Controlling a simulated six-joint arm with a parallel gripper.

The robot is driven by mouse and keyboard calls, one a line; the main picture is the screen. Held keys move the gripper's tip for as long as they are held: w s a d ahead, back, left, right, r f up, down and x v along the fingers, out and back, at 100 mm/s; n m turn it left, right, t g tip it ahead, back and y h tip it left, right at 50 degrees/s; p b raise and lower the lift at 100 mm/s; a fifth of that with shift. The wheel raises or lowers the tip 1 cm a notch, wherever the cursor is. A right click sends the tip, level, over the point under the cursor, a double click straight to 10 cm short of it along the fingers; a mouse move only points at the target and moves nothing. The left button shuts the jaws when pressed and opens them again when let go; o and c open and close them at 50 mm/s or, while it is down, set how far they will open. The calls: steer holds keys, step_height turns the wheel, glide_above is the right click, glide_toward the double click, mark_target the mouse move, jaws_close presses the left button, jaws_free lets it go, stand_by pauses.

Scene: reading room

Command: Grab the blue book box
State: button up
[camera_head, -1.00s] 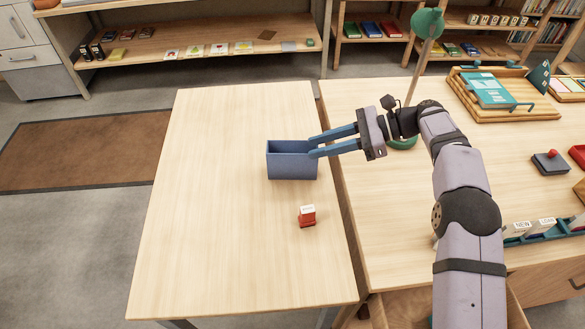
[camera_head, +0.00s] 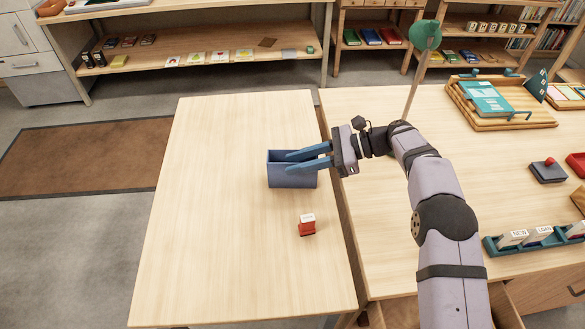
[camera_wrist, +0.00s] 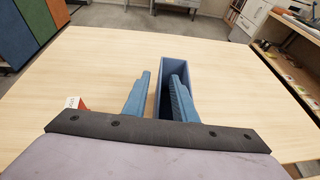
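The blue book box (camera_head: 291,177) is an open-topped box standing upright on the light wooden table, near its right edge. A gap shows between the fingers. I cannot tell whether either finger touches the wall.
A red stamp with a white top (camera_head: 307,225) stands in front of the box. The table's left part (camera_head: 210,210) is clear. A second table to the right holds a wooden tray (camera_head: 503,118), a green lamp (camera_head: 425,36) and a teal card holder (camera_head: 505,246).

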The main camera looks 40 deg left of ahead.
steer(key=shift+x, duration=0.85)
jaws_close()
stand_by(0.8)
